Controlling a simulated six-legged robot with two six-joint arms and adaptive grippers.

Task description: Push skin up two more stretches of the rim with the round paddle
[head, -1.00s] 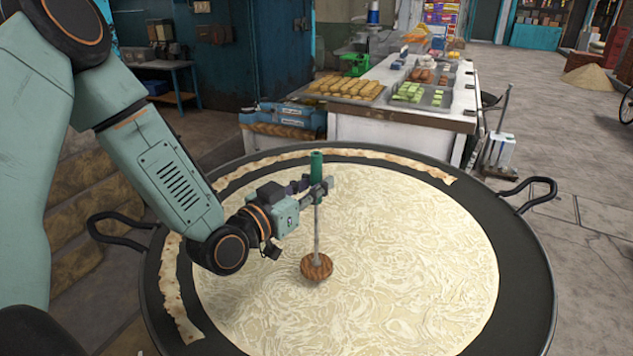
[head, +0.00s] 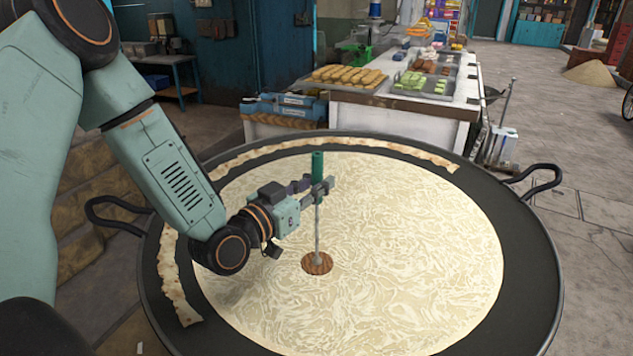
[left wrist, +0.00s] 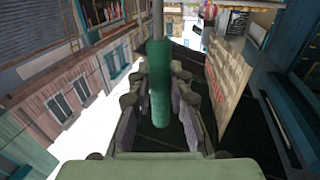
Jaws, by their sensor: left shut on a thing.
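A wide black pan (head: 525,275) holds pale, swirled milk (head: 410,260). Skin strips (head: 345,147) lie on the rim along the back, and another skin strip (head: 174,285) lies on the left rim. My left gripper (head: 322,190) is shut on the green handle of the paddle (head: 317,165). The handle also shows between the fingers in the left wrist view (left wrist: 160,85). The paddle stands upright, and its round brown head (head: 317,263) is at the milk surface near the middle, its lower part hidden by milk. My right gripper is not in view.
The pan has loop handles at the left (head: 115,213) and right (head: 541,180). Behind it stands a white counter (head: 400,115) with trays of food (head: 345,77). The right and front rim is bare and dark.

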